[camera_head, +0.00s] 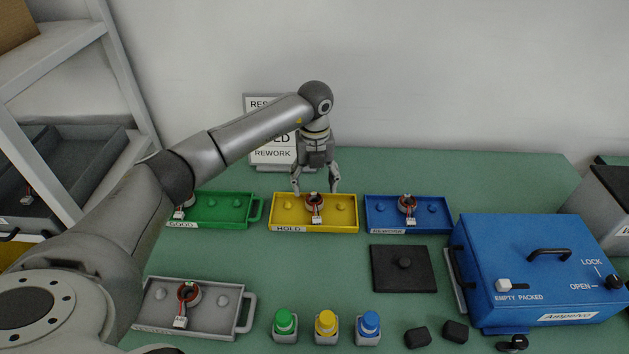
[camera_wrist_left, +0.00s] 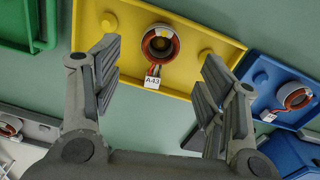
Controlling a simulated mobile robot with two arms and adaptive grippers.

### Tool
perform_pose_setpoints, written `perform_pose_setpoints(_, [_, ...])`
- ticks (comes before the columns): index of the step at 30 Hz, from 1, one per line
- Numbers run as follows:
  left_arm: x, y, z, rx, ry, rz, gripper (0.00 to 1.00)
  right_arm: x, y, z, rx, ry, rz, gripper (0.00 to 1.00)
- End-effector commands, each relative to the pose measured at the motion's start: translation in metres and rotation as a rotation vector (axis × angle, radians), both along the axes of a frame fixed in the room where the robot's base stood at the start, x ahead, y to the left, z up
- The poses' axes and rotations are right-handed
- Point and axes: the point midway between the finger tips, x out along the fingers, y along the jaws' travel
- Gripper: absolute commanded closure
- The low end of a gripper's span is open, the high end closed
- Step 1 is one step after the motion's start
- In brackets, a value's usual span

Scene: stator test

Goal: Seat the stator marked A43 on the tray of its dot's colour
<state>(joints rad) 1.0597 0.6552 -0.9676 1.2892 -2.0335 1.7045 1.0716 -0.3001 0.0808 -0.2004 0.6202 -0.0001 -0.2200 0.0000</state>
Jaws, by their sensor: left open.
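The stator marked A43 (camera_head: 315,205) sits on the middle of the yellow HOLD tray (camera_head: 287,224), around a peg. In the wrist view the gripper (camera_wrist_left: 158,75) is empty. My right gripper is out of view.
The green GOOD tray (camera_head: 235,223), blue REWORK tray (camera_head: 385,224) and grey tray (camera_head: 215,318) each hold a stator. A blue tester (camera_head: 520,250) stands at right by a black pad with a knob (camera_head: 403,280). Green, yellow and blue bottles (camera_head: 326,325) stand in front.

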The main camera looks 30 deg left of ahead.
Motion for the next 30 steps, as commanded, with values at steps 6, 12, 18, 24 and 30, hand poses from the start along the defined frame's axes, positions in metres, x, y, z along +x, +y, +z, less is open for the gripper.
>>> perform_pose_setpoints(6, [0.000, 0.000, 0.000, 0.000, 0.000, 0.000, 0.19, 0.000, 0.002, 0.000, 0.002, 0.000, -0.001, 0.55])
perform_pose_setpoints(12, [0.000, 0.000, 0.001, 0.000, 0.000, 0.000, 0.19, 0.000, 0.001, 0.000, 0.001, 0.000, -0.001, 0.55])
perform_pose_setpoints(18, [0.001, 0.000, 0.024, 0.000, -0.004, 0.000, 0.19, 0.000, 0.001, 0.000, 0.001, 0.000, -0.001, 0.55])
perform_pose_setpoints(24, [0.001, 0.000, 0.068, 0.000, -0.006, -0.001, 0.19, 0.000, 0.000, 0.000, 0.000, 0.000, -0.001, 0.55])
perform_pose_setpoints(30, [0.001, 0.000, 0.103, 0.000, -0.004, 0.001, 0.19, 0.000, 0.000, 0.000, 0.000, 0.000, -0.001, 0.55])
